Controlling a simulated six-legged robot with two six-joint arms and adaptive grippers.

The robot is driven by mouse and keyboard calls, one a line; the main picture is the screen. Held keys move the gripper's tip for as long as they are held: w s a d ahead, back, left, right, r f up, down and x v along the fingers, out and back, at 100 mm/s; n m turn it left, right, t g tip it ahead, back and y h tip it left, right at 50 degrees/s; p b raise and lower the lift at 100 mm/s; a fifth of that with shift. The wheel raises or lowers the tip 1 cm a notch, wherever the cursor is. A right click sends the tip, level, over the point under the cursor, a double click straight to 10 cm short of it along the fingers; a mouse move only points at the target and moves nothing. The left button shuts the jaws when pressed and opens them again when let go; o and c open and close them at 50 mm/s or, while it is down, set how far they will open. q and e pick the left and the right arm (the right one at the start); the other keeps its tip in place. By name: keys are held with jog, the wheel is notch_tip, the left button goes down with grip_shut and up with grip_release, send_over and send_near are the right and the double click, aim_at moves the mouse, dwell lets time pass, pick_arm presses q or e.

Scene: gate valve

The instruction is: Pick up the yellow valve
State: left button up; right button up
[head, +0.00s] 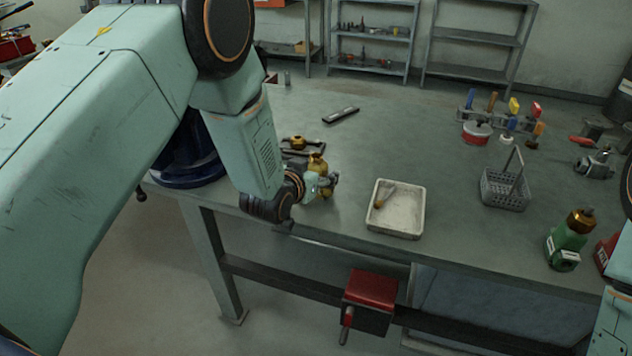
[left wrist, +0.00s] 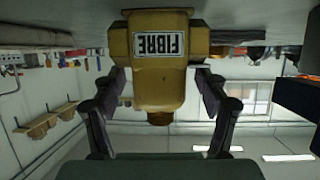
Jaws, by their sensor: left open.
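The yellow valve (head: 317,163) stands on the workbench (head: 340,225) near its front edge, left of the white tray. My left gripper (head: 328,184) is right at it in the head view and covers much of its lower part. In the upside-down left wrist view, the valve (left wrist: 160,65) is yellow with a white label reading FIBRE. It sits between the two dark fingers of my left gripper (left wrist: 160,85), one on each side. The fingers are open around it; whether either touches it is hard to tell. My right gripper is not in view.
A white tray (head: 377,222) holding a brush stands right of the valve. A grey basket (head: 506,190) and a green valve (head: 567,240) are farther right. A red vise (head: 370,289) hangs below the bench edge.

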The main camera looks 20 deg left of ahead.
pick_arm(q)
jog(key=shift+w+f, duration=0.1)
jog(key=shift+w, duration=0.15)
jog(key=shift+s, duration=0.15)
jog(key=shift+c, duration=0.2)
jog(key=c, duration=0.6)
grip_shut()
